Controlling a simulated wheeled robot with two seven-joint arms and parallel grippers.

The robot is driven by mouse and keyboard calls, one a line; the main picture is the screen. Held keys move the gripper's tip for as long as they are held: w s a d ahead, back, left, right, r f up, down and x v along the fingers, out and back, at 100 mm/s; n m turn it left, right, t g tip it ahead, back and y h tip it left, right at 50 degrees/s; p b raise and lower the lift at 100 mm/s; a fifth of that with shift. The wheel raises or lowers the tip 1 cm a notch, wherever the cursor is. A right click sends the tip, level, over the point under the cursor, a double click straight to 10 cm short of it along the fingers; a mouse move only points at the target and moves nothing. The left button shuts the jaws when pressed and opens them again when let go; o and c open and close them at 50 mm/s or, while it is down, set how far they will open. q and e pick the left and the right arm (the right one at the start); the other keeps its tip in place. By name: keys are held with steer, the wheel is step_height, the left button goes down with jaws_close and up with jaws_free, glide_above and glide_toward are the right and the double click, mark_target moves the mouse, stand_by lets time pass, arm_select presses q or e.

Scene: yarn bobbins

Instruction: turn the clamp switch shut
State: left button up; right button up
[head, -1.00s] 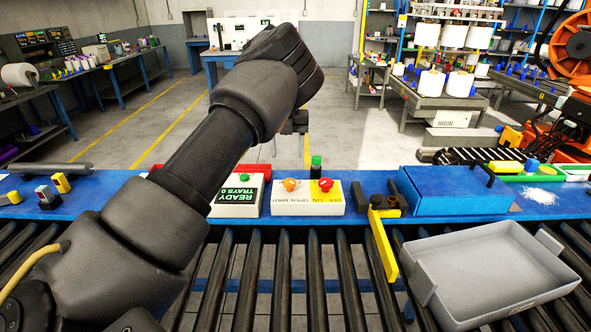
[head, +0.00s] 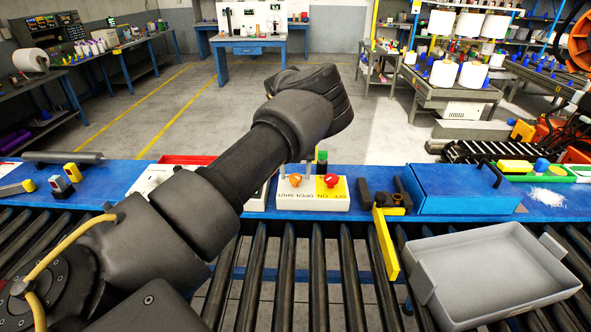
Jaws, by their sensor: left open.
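The switch box (head: 312,203) stands on the blue bench edge, white on the left and yellow on the right, with small lettering on its front. An orange knob (head: 295,181) sits on its white half, apparently the clamp switch. A red knob (head: 331,181) sits on the yellow half. My left arm reaches over from the left, its wrist above and behind the box. My right gripper is out of view.
A yellow bar with a black clamp (head: 386,230) stands right of the box. A blue case (head: 460,190) and a grey tray (head: 490,270) lie further right. A green-topped post (head: 321,160) stands just behind the box. Black rollers (head: 330,280) run in front.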

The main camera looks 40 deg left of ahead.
arm_select(q)
steer(key=shift+f, duration=0.4)
steer(key=c, duration=1)
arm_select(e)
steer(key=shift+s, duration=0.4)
